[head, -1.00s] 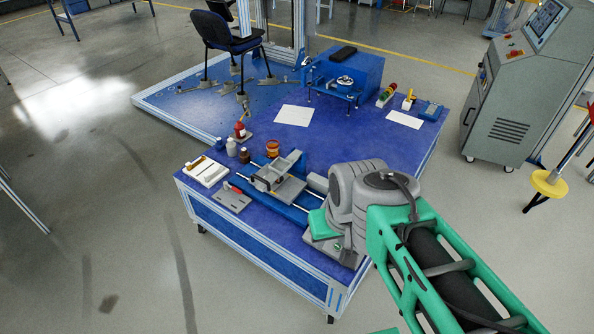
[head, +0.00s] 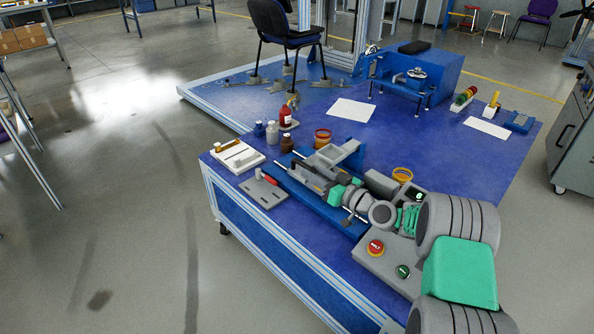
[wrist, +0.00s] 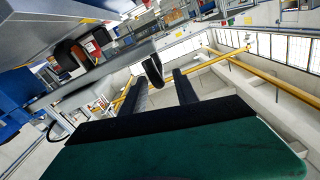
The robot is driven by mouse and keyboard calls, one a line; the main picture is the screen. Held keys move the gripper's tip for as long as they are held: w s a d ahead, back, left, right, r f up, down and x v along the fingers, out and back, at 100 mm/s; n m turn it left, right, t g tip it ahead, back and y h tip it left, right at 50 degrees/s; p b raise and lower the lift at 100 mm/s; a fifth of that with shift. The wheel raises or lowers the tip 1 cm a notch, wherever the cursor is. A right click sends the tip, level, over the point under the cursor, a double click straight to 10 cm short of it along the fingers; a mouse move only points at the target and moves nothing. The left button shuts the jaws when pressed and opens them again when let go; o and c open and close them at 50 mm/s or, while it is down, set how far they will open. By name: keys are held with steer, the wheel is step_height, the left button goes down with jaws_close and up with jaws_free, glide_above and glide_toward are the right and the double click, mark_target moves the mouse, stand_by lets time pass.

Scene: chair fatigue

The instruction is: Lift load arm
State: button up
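No part is labelled as the load arm. In the wrist view a long grey bar (wrist: 95,80) ends in a dark rounded knob (wrist: 153,71), which may be it. The knob appears just beyond and between my two dark fingertips, and I cannot tell whether they touch it. My gripper (wrist: 160,78) has its fingers apart with a gap between them. In the head view my gripper (head: 310,172) is low over the blue rail rig (head: 345,222) at the table's front, beside a grey bracket (head: 345,153). My wrist hides part of the rig.
A control box with red and green buttons (head: 375,248) lies at the front right. The chair (head: 285,25) is behind. White sheets lie on clear blue tabletop.

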mark_target(298, 160)
steer(key=b+x, duration=0.1)
steer(key=x, duration=0.6)
steer(key=shift+w+a, duration=0.1)
steer(key=shift+w, duration=0.15)
steer(key=shift+c, duration=0.3)
jaws_close()
stand_by(0.7)
